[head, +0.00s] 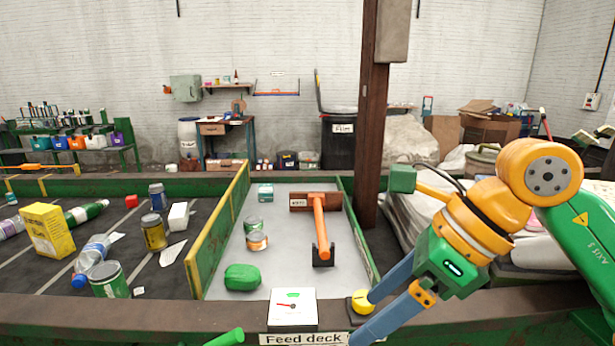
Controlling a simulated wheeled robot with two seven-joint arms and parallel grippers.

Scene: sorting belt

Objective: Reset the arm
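My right gripper (365,318) comes in from the right, its two blue fingers apart and empty. Its upper fingertip is close to a round yellow knob (361,302) on a dark base at the deck's front edge; I cannot tell whether they touch. An orange arm (320,226) with a brown crosspiece (302,202) stands on the grey feed deck (285,225), its near end at a black bracket (323,254). A white dial box (293,309) with a green mark and a red needle sits at the front edge.
On the deck are a green lump (242,277), cans (257,240) and a small green box (265,192). The dark belt (160,280) at left carries a yellow carton (47,230), bottles and cans. A brown post (372,120) stands behind the deck.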

